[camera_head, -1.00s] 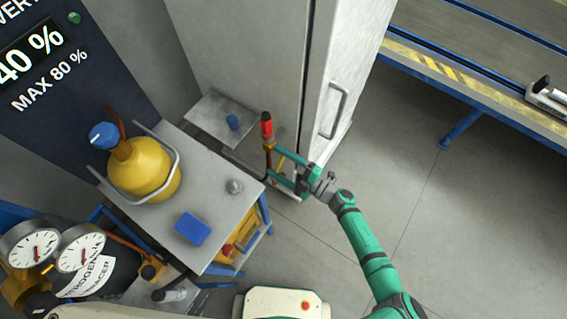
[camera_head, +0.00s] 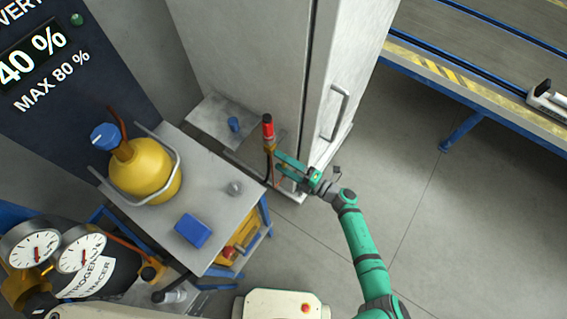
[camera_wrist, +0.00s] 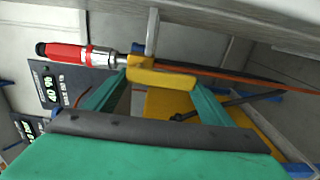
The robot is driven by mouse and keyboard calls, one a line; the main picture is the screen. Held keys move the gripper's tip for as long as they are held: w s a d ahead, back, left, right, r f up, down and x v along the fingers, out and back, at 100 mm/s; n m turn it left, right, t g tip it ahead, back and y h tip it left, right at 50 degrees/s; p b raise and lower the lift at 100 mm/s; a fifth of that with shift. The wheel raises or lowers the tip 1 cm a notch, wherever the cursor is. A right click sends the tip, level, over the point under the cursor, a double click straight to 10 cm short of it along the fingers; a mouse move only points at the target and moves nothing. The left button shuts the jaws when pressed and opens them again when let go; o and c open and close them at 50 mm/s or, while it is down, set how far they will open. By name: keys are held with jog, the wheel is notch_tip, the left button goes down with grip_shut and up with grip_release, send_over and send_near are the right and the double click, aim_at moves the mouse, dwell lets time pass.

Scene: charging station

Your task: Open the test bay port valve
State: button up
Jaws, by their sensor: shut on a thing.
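The port valve is an upright pipe fitting with a red top (camera_head: 267,127) and a brass-coloured stem, in front of the grey cabinet. In the wrist view its red part (camera_wrist: 66,52) lies to the left, with a silver collar. A yellow lever (camera_wrist: 160,78) spans between my green fingers there. My gripper (camera_head: 281,162) is at the stem, just below the red top, and is shut on the yellow lever. The fingers largely hide the lever in the head view, so its exact angle is hard to tell.
A grey cart (camera_head: 222,204) with a yellow cylinder (camera_head: 150,172) and a blue box (camera_head: 193,231) stands left of my gripper. The cabinet (camera_head: 325,75) rises close behind. Gauges (camera_head: 82,252) are at lower left. The floor on the right is open up to the conveyor (camera_head: 480,85).

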jog(key=shift+f, duration=0.15)
jog(key=o, duration=1.5)
jog(key=v, duration=1)
jog(key=shift+s+d, duration=0.2)
jog(key=shift+d, duration=0.15)
jog(key=shift+w, duration=0.1)
